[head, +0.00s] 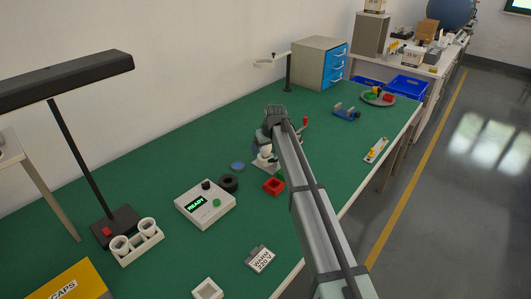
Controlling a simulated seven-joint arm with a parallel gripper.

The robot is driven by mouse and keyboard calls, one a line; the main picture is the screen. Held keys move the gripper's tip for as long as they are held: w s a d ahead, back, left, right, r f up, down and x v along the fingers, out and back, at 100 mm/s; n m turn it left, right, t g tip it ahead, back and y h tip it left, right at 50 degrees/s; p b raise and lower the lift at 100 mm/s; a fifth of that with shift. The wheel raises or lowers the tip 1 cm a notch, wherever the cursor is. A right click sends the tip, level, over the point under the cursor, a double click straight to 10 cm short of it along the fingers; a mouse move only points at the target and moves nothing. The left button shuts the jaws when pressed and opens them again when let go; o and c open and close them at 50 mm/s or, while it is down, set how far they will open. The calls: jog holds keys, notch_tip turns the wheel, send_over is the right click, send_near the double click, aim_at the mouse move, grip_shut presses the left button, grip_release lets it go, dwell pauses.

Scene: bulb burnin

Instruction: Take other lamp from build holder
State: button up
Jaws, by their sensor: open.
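My gripper (262,146) is at the middle of the green bench, pointing down, with my arm partly in front of it. It is open. Just below it is a small white lamp-like piece (265,155) on a pale base (265,166), which may be the build holder. Whether the fingers touch the piece cannot be told at this size. A white rack (138,248) at the left front holds two white cup-like pieces (147,226); I cannot tell whether they are lamps.
Near my gripper are a red square block (274,186), a black ring (228,183) and a blue disc (237,166). A white box (205,204) reads READY. A black desk lamp (88,160) stands at left. A label block (260,259) lies in front. Bench right of my arm has free room.

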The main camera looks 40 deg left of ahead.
jog(key=c, duration=1.1)
jog(key=shift+o, duration=0.2)
jog(key=shift+r, duration=0.1)
notch_tip(320, 180, up, 14)
jog(key=shift+r, duration=0.2)
dwell(0.6)
